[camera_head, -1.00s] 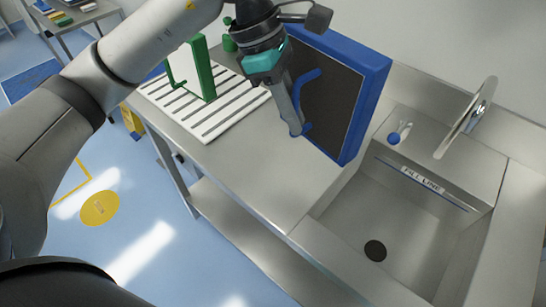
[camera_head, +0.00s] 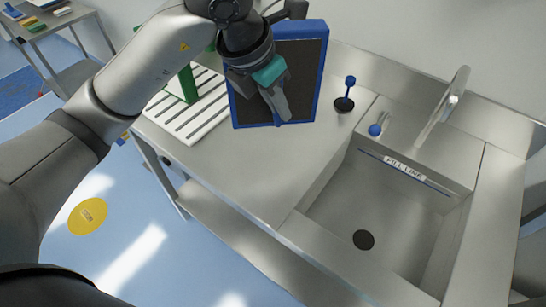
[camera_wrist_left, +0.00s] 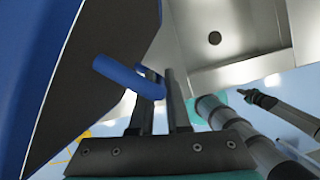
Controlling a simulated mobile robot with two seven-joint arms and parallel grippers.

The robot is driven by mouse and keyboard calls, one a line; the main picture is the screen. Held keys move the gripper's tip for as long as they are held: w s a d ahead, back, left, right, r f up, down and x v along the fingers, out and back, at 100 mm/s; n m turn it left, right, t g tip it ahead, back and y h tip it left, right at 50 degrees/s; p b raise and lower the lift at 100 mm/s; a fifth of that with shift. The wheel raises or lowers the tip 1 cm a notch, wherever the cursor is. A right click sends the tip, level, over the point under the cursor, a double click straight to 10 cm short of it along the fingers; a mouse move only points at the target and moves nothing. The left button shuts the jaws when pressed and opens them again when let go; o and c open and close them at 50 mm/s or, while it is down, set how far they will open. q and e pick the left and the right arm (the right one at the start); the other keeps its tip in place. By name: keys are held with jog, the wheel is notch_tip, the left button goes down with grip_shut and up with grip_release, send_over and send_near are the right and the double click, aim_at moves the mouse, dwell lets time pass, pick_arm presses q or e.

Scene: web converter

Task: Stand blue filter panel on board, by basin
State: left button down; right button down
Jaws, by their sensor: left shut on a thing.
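The blue filter panel (camera_head: 308,75), a blue frame around a dark sheet, is held upright above the counter, in front of the right part of the board. My left gripper (camera_head: 277,108) is in front of it. In the left wrist view, the gripper (camera_wrist_left: 156,102) is shut on the panel's blue handle (camera_wrist_left: 125,76), and the panel's dark face (camera_wrist_left: 85,75) fills the left side. The white slotted board (camera_head: 190,122) lies on the counter, partly hidden behind my arm and the panel. The basin (camera_head: 385,205) is to the right.
A green frame (camera_head: 188,85) stands on the board, mostly hidden by my arm. A blue-handled black-based tool (camera_head: 345,95) stands on the counter behind the basin's left corner. The tap (camera_head: 445,105) rises behind the basin. Counter left of the basin (camera_head: 265,165) is bare.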

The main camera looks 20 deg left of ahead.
pick_arm(q)
notch_tip(320, 180, down, 14)
jog(key=shift+f+b, duration=0.15)
jog(key=shift+b, duration=0.5)
jog(key=c, duration=1.3)
grip_release()
jog(key=shift+f, duration=0.15)
jog(key=o, duration=0.4)
jog(key=shift+r, duration=0.2)
jog(key=p+v, duration=0.1)
jog(key=v, duration=1.1)
